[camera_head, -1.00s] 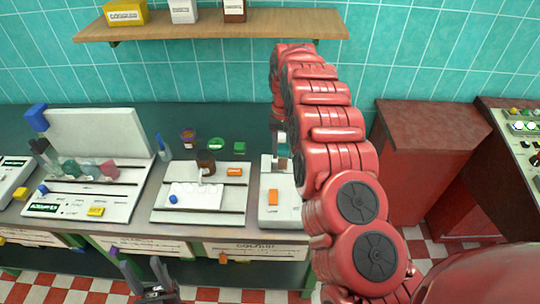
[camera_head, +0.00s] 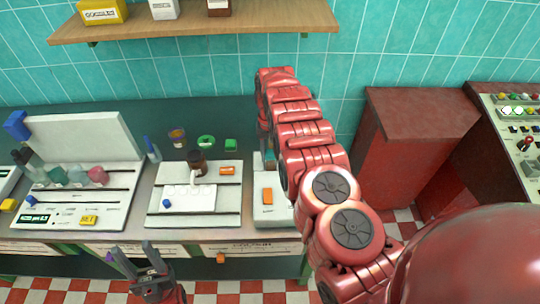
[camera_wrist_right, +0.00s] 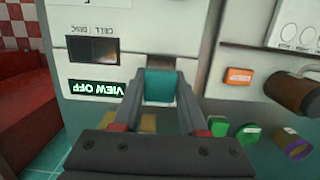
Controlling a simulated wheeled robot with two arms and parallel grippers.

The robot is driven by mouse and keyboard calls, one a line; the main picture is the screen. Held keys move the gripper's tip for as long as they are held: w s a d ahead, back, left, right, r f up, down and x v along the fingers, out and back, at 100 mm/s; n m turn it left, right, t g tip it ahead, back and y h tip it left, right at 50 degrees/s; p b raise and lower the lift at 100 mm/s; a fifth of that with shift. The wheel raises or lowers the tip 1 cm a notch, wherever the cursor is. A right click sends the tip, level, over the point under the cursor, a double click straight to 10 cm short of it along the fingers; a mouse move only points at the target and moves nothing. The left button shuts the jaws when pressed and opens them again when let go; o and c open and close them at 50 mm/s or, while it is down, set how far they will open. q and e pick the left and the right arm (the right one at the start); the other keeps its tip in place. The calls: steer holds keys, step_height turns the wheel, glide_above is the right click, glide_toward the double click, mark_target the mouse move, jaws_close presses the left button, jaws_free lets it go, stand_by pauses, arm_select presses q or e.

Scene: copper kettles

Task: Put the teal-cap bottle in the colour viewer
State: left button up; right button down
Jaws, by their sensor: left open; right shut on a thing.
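My right gripper (camera_wrist_right: 158,92) is shut on the teal-cap bottle (camera_wrist_right: 160,87); only its teal cap shows clearly between the fingers. It is over the white colour viewer (camera_wrist_right: 95,18), which has a "CELL DISC" window and a lit "VIEW OFF" display. A dark opening lies by the cap; I cannot tell whether the bottle's body is in it. In the head view the colour viewer (camera_head: 272,212) stands at the counter's right end, partly behind my right arm. My left gripper (camera_head: 135,258) is open and empty, low in front of the counter.
Left of the viewer is a white panel (camera_head: 160,218) with a brown-handled item (camera_head: 197,162) and an orange block. Green and purple-yellow round pieces (camera_head: 206,142) lie behind it. A rack of several bottles (camera_head: 75,175) stands further left. A red cabinet (camera_head: 415,125) stands to the right.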

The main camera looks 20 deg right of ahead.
steer(key=shift+f, duration=0.85)
steer(key=shift+w, duration=0.1)
steer(key=shift+f, duration=0.15)
steer(key=shift+c, duration=2.2)
jaws_free()
